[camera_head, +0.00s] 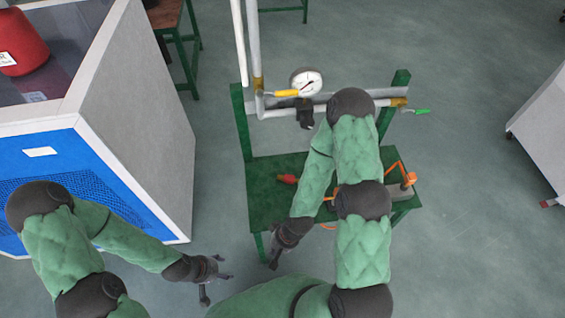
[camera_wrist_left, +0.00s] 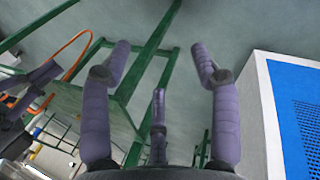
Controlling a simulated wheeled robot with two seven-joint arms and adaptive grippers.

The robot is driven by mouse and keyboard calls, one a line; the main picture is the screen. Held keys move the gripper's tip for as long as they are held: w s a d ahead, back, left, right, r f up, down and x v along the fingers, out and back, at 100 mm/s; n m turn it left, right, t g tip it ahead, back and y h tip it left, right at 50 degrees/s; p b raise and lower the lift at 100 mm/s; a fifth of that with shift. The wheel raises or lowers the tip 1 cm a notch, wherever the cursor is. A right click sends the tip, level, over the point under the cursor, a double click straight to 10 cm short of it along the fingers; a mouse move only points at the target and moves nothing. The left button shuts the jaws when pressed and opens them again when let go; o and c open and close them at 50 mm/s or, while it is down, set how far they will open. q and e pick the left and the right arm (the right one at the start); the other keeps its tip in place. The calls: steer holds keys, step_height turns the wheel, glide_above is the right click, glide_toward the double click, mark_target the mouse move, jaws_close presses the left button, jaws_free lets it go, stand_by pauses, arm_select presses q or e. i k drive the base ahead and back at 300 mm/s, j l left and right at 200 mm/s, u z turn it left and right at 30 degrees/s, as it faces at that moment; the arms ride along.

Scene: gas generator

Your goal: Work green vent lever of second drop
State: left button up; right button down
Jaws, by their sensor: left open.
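A green lever (camera_head: 422,111) sticks out to the right from the right end of the horizontal pipe, past the green post. A yellow lever (camera_head: 285,93) lies along the pipe's left part, next to a round white gauge (camera_head: 305,82). My left gripper (camera_head: 216,278) is low in the head view, left of the green bench and far from both levers. In the left wrist view (camera_wrist_left: 160,52) its fingers are spread and empty. My right gripper (camera_head: 273,260) hangs at the bench's near left edge; its fingers are too small to read. My right arm covers part of the pipe.
The green bench (camera_head: 262,200) holds a red object (camera_head: 287,179) and a grey box (camera_head: 398,192) with an orange hose. A blue-fronted cabinet (camera_head: 160,130) stands at left, also in the left wrist view (camera_wrist_left: 290,110). A pale cabinet (camera_head: 540,135) is at right. Floor between is clear.

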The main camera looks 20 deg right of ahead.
mark_target(416, 111)
steer(key=z, duration=1.9)
